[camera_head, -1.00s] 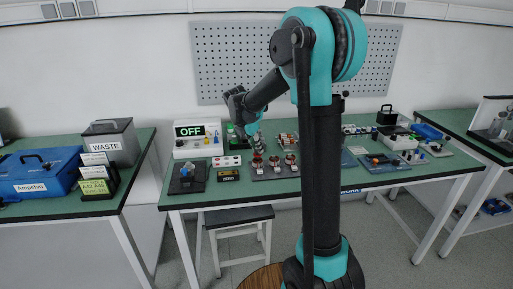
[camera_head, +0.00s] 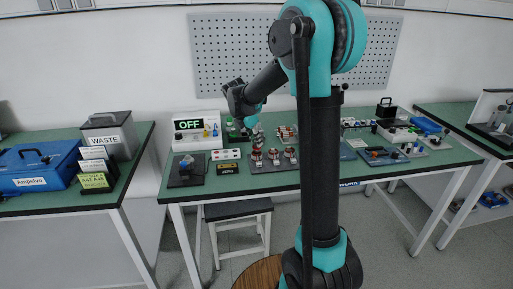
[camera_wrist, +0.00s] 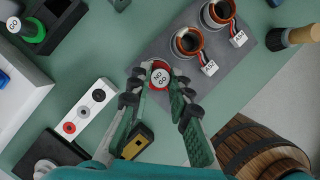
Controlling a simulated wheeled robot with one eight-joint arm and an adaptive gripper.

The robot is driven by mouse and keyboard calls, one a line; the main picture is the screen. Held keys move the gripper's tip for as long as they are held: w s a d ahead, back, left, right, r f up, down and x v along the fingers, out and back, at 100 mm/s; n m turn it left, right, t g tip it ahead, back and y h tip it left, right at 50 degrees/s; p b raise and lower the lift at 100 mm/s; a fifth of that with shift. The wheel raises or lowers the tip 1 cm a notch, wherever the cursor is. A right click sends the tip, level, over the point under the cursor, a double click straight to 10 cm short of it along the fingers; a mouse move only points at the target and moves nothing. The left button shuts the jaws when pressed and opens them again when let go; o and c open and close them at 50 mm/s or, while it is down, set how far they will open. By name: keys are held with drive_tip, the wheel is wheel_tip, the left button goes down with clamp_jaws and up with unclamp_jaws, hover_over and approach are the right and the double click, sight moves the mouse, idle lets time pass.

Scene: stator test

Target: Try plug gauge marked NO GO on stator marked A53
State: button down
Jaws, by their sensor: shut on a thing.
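My gripper (camera_wrist: 160,88) is shut on the NO GO plug gauge (camera_wrist: 160,77), whose round red-rimmed end with a white NO GO label faces the wrist camera. In the wrist view, two copper-wound stators (camera_wrist: 187,42) (camera_wrist: 217,14) stand on a grey tray (camera_wrist: 245,55), each with a white tag; the last digits are hard to read. In the head view, three stators stand on the tray, and my gripper (camera_head: 251,122) is above and near the leftmost stator (camera_head: 256,164). That stator is hidden in the wrist view, so gauge contact and its tag cannot be told.
The green GO gauge (camera_wrist: 33,29) stands at the wrist view's upper left. A white box with coloured sockets (camera_wrist: 84,112) and a yellow-black device (camera_wrist: 138,140) lie left of the tray. A brush (camera_wrist: 292,37) is at the right. The display unit (camera_head: 196,130) reads OFF.

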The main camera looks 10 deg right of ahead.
drive_tip(key=shift+r, duration=0.75)
drive_tip(key=shift+r, duration=2.45)
